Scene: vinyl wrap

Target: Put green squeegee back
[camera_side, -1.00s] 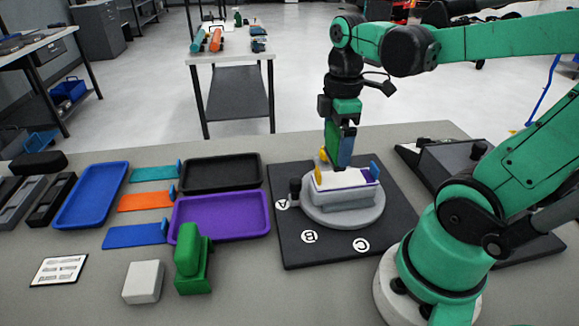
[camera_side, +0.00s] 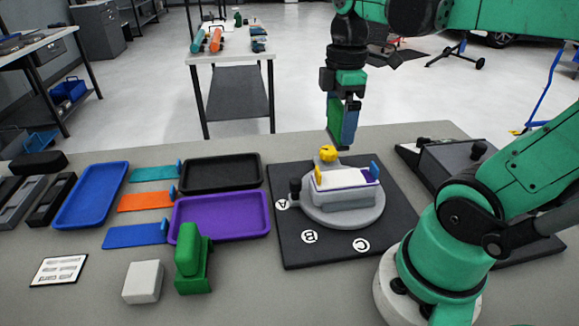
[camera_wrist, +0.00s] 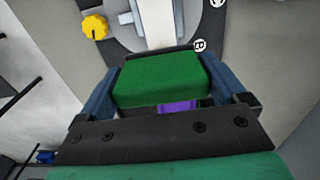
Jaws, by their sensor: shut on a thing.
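My gripper (camera_side: 343,138) is raised above the turntable in the side view. In the wrist view its two blue fingers are shut on the green squeegee (camera_wrist: 160,80), a green block with a dark edge along its far side.
A green upright object (camera_side: 191,262) and a white block (camera_side: 143,282) stand at the front. Purple (camera_side: 220,232), black (camera_side: 220,160) and blue (camera_side: 75,218) trays lie left, with coloured flat pieces between. A black mat (camera_side: 290,255) marked A, B, C lies under the turntable.

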